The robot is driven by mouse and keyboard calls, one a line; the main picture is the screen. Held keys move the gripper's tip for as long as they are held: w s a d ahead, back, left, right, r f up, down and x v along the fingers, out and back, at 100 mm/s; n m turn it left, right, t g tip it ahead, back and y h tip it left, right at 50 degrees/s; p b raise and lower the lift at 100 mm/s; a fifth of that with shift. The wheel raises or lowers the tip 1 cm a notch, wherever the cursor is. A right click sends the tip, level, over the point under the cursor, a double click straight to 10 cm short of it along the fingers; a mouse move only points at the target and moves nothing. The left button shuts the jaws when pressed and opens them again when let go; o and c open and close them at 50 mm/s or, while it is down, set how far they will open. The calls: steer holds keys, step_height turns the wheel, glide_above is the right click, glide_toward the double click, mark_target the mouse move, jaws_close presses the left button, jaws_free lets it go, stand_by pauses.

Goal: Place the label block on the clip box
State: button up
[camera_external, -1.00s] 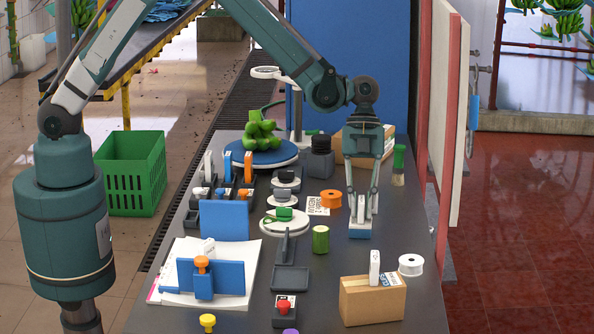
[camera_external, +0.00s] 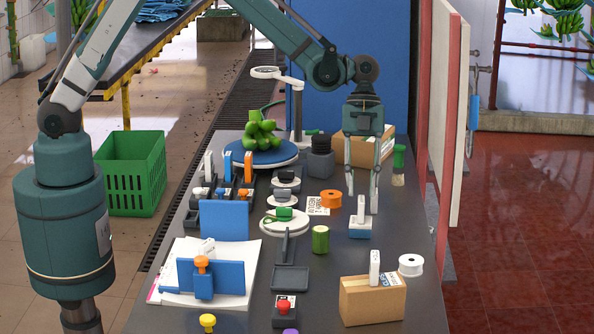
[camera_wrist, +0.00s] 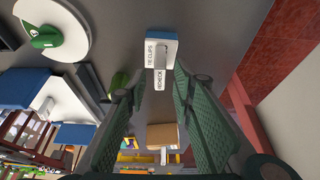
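The clip box (camera_external: 360,230), white with a blue base, sits on the dark table right of centre. In the wrist view the clip box (camera_wrist: 152,50) shows the lettering "TIE CLIPS". The small white label block (camera_external: 359,217) is on top of it. In the wrist view the label block (camera_wrist: 159,78) shows a "RECHECK" label and touches the box. My gripper (camera_external: 361,208) is open, with one finger to each side of the block and gaps between. In the wrist view my gripper (camera_wrist: 154,88) has its fingers spread wide, clear of the block.
A green cylinder (camera_external: 320,240) and an orange spool (camera_external: 331,199) stand left of the clip box. A cardboard box (camera_external: 372,302) with a white block on top and a white spool (camera_external: 411,265) are nearer. A green-handled brush (camera_external: 399,160) stands behind, right of the fingers.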

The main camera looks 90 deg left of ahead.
steer(key=v, duration=0.6)
steer(key=shift+a+r, duration=0.2)
steer(key=shift+r, duration=0.15)
steer(key=shift+r, duration=0.1)
steer(key=s+d+r+n+t+y, duration=0.1)
steer(key=s+r+n+t+y, duration=0.15)
steer(key=s+r+n, duration=1.1)
steer(key=s+a+r+n+t+y, duration=0.1)
steer(key=s+n+t, duration=0.3)
steer(key=s, duration=2.4)
steer(key=shift+s+r+t+y, duration=0.35)
steer(key=shift+r+y, duration=0.1)
steer(key=shift+r, duration=0.2)
